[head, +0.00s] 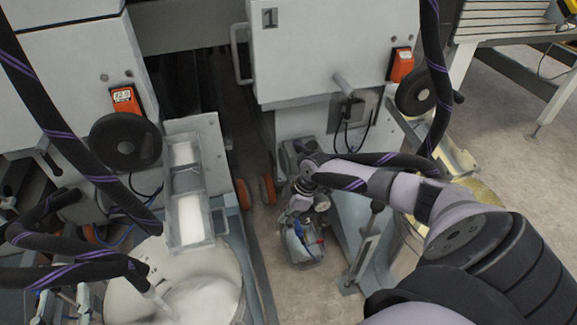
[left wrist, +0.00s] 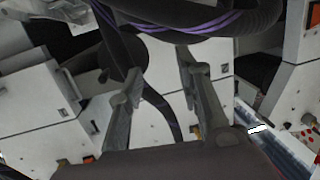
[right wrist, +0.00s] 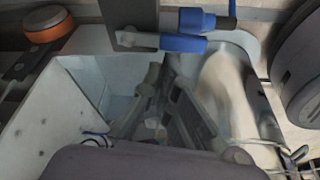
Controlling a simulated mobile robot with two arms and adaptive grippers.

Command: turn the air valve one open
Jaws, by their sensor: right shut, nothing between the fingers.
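A small unit with a clear container (head: 303,252) stands low in the gap between the two machines in the head view. A blue lever (head: 298,230) and a small red part show on it. I cannot tell which part is air valve one. In the right wrist view, a blue handle (right wrist: 182,43) lies just beyond the fingertips, beside a dark plate. My right gripper (right wrist: 164,75) is shut and empty, with its tips close below the blue handle; contact is unclear. My left gripper (left wrist: 158,82) is open and empty in the left wrist view.
A machine cabinet marked 1 (head: 335,50) stands behind my right arm. A white bucket (head: 228,280) is at lower left, under a tray (head: 187,238). Black hoses with purple stripes hang on both sides. A handwheel (head: 416,92) sticks out at right. Bare floor shows in the narrow gap.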

